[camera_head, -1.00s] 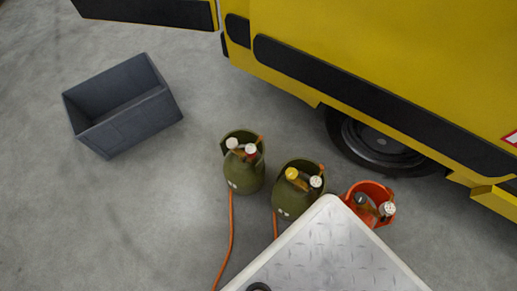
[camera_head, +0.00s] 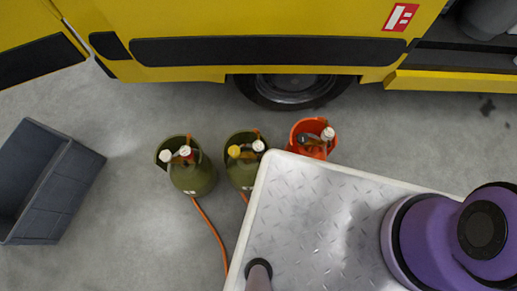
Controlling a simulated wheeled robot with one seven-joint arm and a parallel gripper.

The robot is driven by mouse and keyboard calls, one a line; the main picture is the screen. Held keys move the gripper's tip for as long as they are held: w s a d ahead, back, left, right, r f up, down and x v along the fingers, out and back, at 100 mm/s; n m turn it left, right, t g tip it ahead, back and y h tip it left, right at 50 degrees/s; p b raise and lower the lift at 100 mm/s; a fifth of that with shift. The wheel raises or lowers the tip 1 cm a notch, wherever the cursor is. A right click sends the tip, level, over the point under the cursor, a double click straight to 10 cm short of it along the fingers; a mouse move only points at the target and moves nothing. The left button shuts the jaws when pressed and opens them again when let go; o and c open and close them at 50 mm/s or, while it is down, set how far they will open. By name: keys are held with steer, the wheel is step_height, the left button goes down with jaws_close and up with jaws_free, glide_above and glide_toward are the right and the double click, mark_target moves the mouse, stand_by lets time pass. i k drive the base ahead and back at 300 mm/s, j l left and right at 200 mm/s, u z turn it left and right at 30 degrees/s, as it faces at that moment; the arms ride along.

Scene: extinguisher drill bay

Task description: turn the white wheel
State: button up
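A white wheel (camera_head: 166,156) sits on top of the left green gas cylinder (camera_head: 195,180), on the left side inside its collar. Beside it on the same cylinder is a second, whitish and reddish fitting (camera_head: 185,151). A second green cylinder (camera_head: 240,175) stands to the right with a yellow wheel (camera_head: 234,151) and a pale cap (camera_head: 258,145). An orange-red cylinder (camera_head: 308,152) further right has a dark fitting and a pale cap (camera_head: 327,133). My gripper is not in view; only purple parts of my arm show at the lower right.
My metal-plated base (camera_head: 310,210) covers the lower middle and hides part of the cylinders. An orange hose (camera_head: 211,235) runs across the floor. A grey crate (camera_head: 60,185) lies at left. A yellow truck (camera_head: 270,25) stands behind the cylinders. Floor between crate and cylinders is clear.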

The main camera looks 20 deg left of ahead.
mark_target(166, 156)
steer(key=u, duration=0.45)
steer(key=i+l+u, duration=0.1)
steer(key=u, duration=0.85)
steer(key=i+l+u, duration=0.1)
steer(key=u, duration=0.35)
steer(key=l+u, duration=0.15)
steer(key=u, duration=0.35)
